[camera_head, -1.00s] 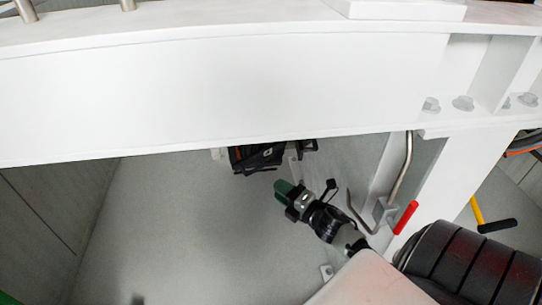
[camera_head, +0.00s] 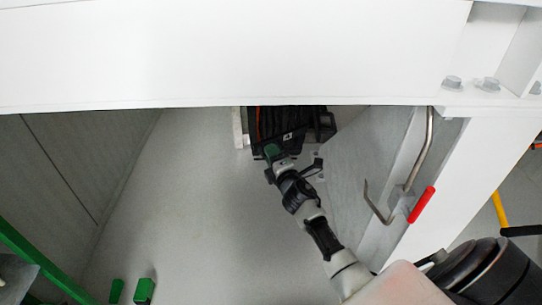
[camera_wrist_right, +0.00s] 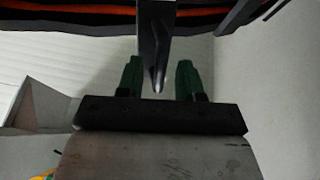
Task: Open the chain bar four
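In the head view my right gripper (camera_head: 272,152) reaches up to a black assembly with orange parts (camera_head: 287,132) below the white beam. In the right wrist view its two green fingertips (camera_wrist_right: 160,80) are apart. A dark bar with a pointed end (camera_wrist_right: 153,45), which looks like the chain bar, hangs between them. The gripper is open, with a finger on each side of the bar's tip. Light gaps show beside the tip, and I see no clear contact. Which numbered bar it is cannot be read.
A large white beam (camera_head: 230,55) crosses above the assembly. A bent metal lever (camera_head: 424,150) with a red handle (camera_head: 422,205) stands right of my right arm. A green rail (camera_head: 40,260) and green blocks (camera_head: 144,291) are at the lower left.

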